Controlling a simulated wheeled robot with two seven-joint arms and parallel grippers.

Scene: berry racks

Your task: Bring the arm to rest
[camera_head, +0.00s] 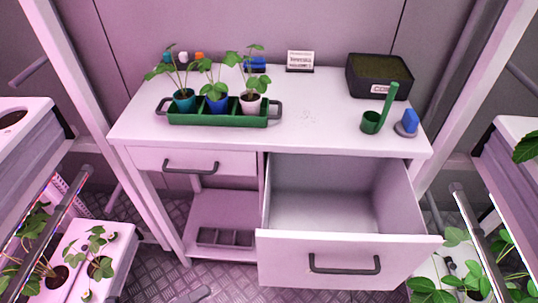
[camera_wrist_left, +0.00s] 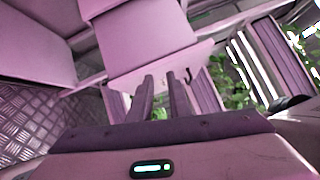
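My left gripper (camera_wrist_left: 163,76) shows in the left wrist view. Its two dark fingers stand apart with a narrow gap, and I see nothing held between them; plant leaves and pale structures show beyond. In the head view I cannot clearly make out the left gripper; a small grey piece at the bottom edge may be part of my arm. My right gripper is in neither view.
The white workbench (camera_head: 320,112) has its right drawer (camera_head: 345,258) pulled open and empty. On top are a green tray (camera_head: 215,119) with three potted plants, a black soil box (camera_head: 352,82), a green scoop (camera_head: 372,122) and a blue-topped item (camera_head: 411,120). Plant racks flank both sides.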

